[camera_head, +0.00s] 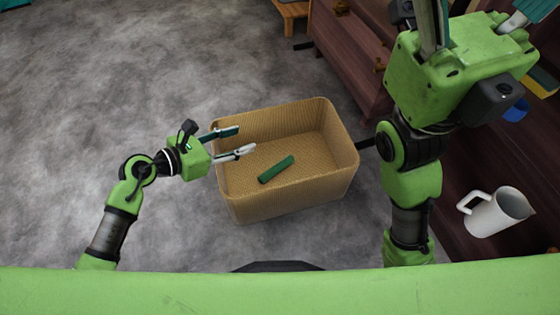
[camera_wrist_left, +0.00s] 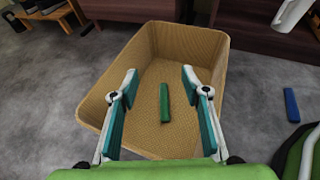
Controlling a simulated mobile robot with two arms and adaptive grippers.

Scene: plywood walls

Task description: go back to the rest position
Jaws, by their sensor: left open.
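My left gripper (camera_head: 238,143) is open and empty at the left rim of a tan woven basket (camera_head: 338,140). In the left wrist view the open fingers (camera_wrist_left: 160,90) reach over the basket (camera_wrist_left: 210,45). A green stick-shaped object (camera_head: 276,169) lies on the basket floor, apart from the fingers; it also shows in the left wrist view (camera_wrist_left: 165,103). My right arm is large at the upper right of the head view; its fingers run up out of the frame, so their opening cannot be judged.
A dark wooden cabinet (camera_head: 345,50) stands behind the basket. A white pitcher (camera_head: 497,213) and a blue object (camera_head: 516,110) are at the right, near my right arm. A small wooden stool (camera_head: 291,10) is at the back. Grey floor at the left is clear.

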